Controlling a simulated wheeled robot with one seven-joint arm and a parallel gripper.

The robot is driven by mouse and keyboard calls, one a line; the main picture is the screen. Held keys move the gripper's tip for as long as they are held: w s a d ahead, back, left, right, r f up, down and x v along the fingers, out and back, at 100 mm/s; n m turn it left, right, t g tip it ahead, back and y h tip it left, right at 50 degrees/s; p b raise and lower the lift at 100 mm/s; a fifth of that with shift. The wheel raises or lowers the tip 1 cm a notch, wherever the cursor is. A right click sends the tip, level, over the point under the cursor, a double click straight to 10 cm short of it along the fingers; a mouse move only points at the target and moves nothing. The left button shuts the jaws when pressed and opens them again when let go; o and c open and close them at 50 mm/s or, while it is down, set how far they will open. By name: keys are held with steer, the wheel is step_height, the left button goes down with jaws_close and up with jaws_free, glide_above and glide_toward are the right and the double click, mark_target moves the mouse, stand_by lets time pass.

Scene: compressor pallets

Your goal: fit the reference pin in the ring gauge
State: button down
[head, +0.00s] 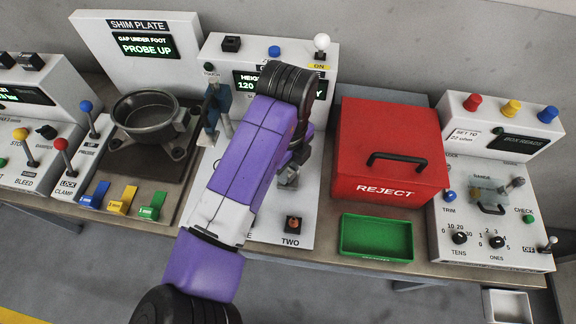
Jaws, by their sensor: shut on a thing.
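My gripper (290,172) hangs over the white height-gauge station in the middle, partly hidden by my purple arm. It is shut on a small grey metal piece, whose shape is mostly hidden, so I cannot tell whether it is the reference pin. I cannot make out the ring gauge for certain.
A red REJECT box (388,150) and a green tray (376,237) stand to the right. Further right is a white panel with knobs (490,235). At left are a round dark bowl-like fixture (146,120), and blue, yellow and green blocks (122,201). A blue-grey gauge stand (216,108) rises left of my arm.

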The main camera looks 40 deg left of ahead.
steer(key=shift+f, duration=0.25)
steer(key=c, duration=1.1)
jaws_free()
steer(key=shift+o, duration=0.2)
step_height(320, 180, up, 8)
steer(key=shift+f+b, duration=0.1)
steer(key=shift+b, duration=0.35)
